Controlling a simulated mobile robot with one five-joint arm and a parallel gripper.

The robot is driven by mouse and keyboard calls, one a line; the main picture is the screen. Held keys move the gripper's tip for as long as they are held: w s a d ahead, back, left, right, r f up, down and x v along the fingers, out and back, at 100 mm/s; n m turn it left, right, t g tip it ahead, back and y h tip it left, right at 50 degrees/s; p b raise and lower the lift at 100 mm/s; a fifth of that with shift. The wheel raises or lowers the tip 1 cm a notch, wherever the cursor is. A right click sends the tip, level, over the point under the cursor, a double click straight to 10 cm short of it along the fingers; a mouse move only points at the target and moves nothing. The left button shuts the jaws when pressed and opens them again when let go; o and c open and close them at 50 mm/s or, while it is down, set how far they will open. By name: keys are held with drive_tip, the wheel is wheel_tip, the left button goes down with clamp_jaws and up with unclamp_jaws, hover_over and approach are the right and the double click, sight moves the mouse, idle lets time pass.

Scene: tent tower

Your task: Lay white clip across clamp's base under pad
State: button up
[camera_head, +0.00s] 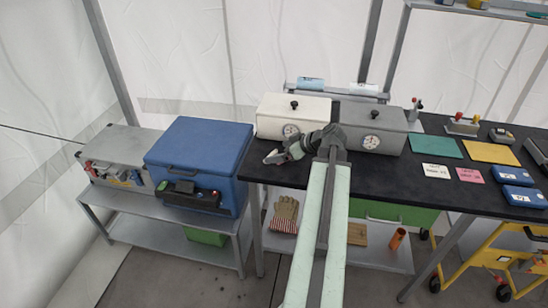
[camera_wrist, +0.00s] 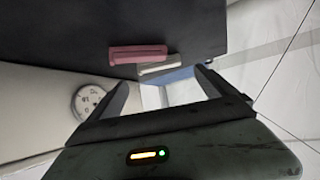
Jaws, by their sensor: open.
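My gripper (camera_head: 274,156) is over the left end of the black bench in the head view. In the wrist view my gripper (camera_wrist: 162,80) is open, its two dark fingers apart with nothing held between them. A pale bar, which looks like the white clip (camera_wrist: 157,69), lies beyond the fingertips near the bench edge. A red bar (camera_wrist: 138,54) lies beside it. I cannot make out either bar in the head view. A small device with red knobs (camera_head: 463,124), possibly the clamp, stands at the right back of the bench; its pad is too small to tell.
Two dial boxes, one white (camera_head: 292,113) and one grey (camera_head: 374,126), stand behind my gripper on the black bench (camera_head: 385,180). A blue cooler (camera_head: 198,150) is left of the bench. Green and yellow mats (camera_head: 490,153) and blue cases lie to the right.

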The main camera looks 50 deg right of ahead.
sight(270, 155)
drive_tip(key=b+x, duration=0.2)
drive_tip(key=x, duration=0.1)
drive_tip(key=shift+f, duration=0.5)
drive_tip(key=shift+w, duration=0.35)
drive_tip(key=shift+r, duration=0.1)
